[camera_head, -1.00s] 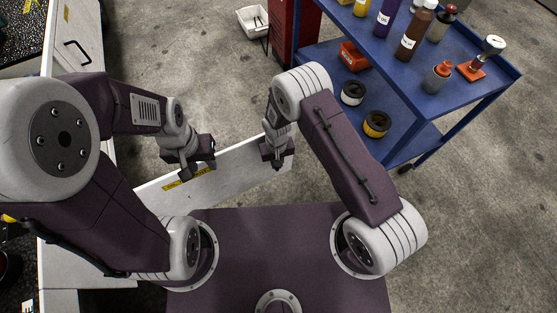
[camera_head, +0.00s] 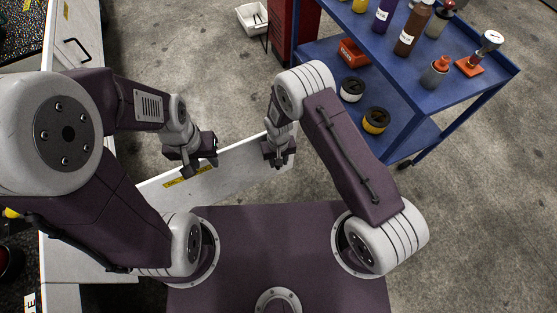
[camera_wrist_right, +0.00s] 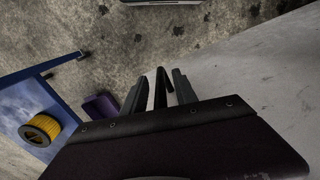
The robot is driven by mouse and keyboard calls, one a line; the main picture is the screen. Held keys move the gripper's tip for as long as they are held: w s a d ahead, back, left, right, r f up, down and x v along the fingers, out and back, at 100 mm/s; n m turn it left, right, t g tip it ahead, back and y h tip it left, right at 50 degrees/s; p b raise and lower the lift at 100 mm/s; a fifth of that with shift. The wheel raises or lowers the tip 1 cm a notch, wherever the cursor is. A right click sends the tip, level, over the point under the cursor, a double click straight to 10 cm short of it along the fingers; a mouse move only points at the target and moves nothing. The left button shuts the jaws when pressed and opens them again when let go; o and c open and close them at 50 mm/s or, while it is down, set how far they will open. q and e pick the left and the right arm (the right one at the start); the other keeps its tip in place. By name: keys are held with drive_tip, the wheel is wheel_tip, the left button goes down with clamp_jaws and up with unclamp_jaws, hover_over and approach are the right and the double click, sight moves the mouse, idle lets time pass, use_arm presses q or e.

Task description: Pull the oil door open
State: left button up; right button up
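The oil door (camera_head: 235,160) is a long white panel with a yellow label. In the head view it stands swung out from the white cabinet on the left, its free end under my right gripper (camera_head: 279,160). In the right wrist view my right gripper (camera_wrist_right: 160,88) has its fingers apart, with a dark bar (camera_wrist_right: 161,88) between them that looks like the door's handle; narrow gaps show beside it. The white door face lies to the right there. My left gripper (camera_head: 186,172) hangs over the label end of the door; its finger gap and any contact are unclear.
A white cabinet (camera_head: 75,20) with a black handle (camera_head: 76,48) stands at the left. A blue cart (camera_head: 455,90) with bottles is at the right, near my right arm. A red cabinet (camera_head: 293,35) and white bin (camera_head: 252,18) are farther back. Concrete floor between is clear.

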wheel_tip(320, 180, up, 9)
drive_tip(key=shift+r+p, duration=0.1)
drive_tip(key=shift+p, duration=0.3)
idle(0.4)
